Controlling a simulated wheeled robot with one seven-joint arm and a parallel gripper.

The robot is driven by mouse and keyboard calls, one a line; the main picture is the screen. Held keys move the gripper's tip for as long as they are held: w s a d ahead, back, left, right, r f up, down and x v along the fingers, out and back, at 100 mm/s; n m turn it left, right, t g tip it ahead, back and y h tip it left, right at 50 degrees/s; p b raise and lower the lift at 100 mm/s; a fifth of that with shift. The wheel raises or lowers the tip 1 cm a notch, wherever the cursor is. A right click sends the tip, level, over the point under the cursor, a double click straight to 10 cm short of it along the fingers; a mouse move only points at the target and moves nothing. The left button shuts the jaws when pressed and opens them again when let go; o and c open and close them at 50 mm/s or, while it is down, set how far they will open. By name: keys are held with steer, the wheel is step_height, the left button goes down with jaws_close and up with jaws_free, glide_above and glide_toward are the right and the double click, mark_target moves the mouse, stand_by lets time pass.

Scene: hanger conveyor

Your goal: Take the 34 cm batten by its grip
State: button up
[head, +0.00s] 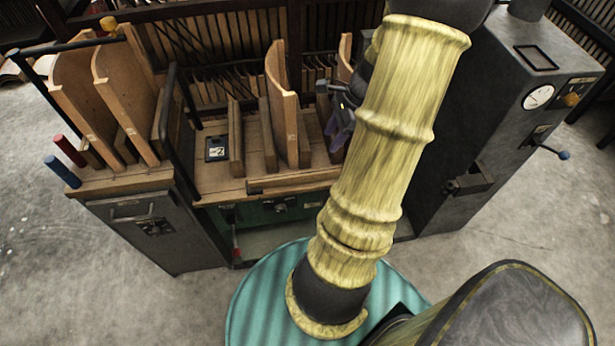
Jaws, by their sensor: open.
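Tall curved wooden battens stand upright in wooden slots. One batten (281,105) stands at the middle of the bench, just left of my arm. Another batten (345,58) shows only its upper part, the rest hidden by my arm and gripper. Two larger pieces, a batten (75,88) and a batten (121,98), stand on the left. I cannot tell which is 34 cm long or make out a grip. My gripper (339,137) is open, partly hidden behind my arm, right of the middle batten. I cannot tell if it touches any batten.
A wooden bench top (225,188) holds low slot blocks and a black card (217,148) marked 2. A grey cabinet (150,232) stands left, with a dark rail above. A dark machine (485,130) with a gauge and lever stands right.

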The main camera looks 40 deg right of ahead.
steer(key=shift+f, duration=0.1)
steer(key=b, duration=0.2)
glide_toward(308, 173)
steer(key=x, duration=0.5)
steer(key=shift+s+a, duration=0.15)
steer(key=shift+s, duration=0.05)
steer(key=shift+w+a+f, duration=0.1)
steer(key=shift+f, duration=0.05)
steer(key=shift+f, duration=0.1)
steer(key=x, duration=0.5)
steer(key=shift+w+d+f, duration=0.1)
steer(key=shift+w+d, duration=0.1)
steer(key=shift+w, duration=0.05)
steer(key=shift+c, duration=0.2)
jaws_close()
